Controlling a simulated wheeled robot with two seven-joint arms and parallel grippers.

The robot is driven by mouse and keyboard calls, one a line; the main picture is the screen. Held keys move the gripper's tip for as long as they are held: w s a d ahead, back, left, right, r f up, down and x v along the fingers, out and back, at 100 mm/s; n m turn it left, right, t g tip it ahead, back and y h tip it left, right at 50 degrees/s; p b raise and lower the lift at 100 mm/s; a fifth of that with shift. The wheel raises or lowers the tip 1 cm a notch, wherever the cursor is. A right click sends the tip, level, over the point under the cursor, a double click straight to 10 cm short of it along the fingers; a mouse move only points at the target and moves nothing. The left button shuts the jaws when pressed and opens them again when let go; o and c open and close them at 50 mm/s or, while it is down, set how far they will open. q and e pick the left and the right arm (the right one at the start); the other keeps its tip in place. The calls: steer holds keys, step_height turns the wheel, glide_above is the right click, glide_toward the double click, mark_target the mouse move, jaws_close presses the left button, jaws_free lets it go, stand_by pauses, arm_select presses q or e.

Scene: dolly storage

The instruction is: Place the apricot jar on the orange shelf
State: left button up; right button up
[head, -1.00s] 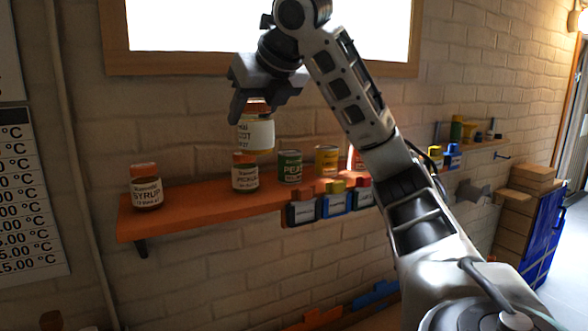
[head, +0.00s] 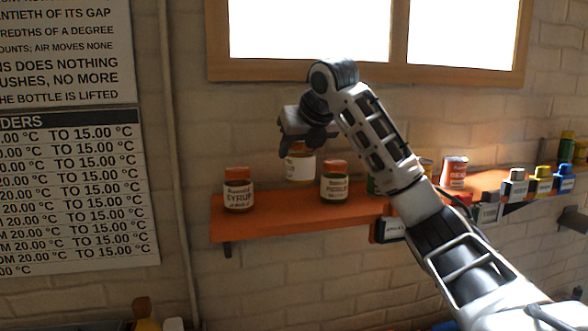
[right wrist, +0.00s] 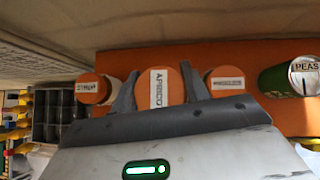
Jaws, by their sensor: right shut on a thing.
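The apricot jar (head: 300,165), with an orange lid and pale label, is held upright by my right gripper (head: 309,142). In the right wrist view its lid (right wrist: 165,92) reads "APRICO" and sits between the two fingers. The jar is in the gap between the syrup jar (head: 239,190) and the pickles jar (head: 335,182) on the orange shelf (head: 268,227). I cannot tell whether its base touches the shelf. My left gripper is not in view.
A green can, labelled peas (right wrist: 302,76) in the right wrist view, stands beyond the pickles jar. The wall is behind the shelf, and the window frame (head: 300,75) is above.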

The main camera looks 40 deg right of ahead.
mark_target(293, 169)
steer(key=shift+x, duration=0.8)
steer(key=f, duration=0.1)
steer(key=w+f, duration=0.1)
steer(key=f, duration=0.1)
steer(key=shift+a+f, duration=0.15)
steer(key=shift+s+f, duration=0.1)
steer(key=shift+f, duration=0.25)
steer(key=o, duration=1.2)
steer(key=shift+f, duration=0.15)
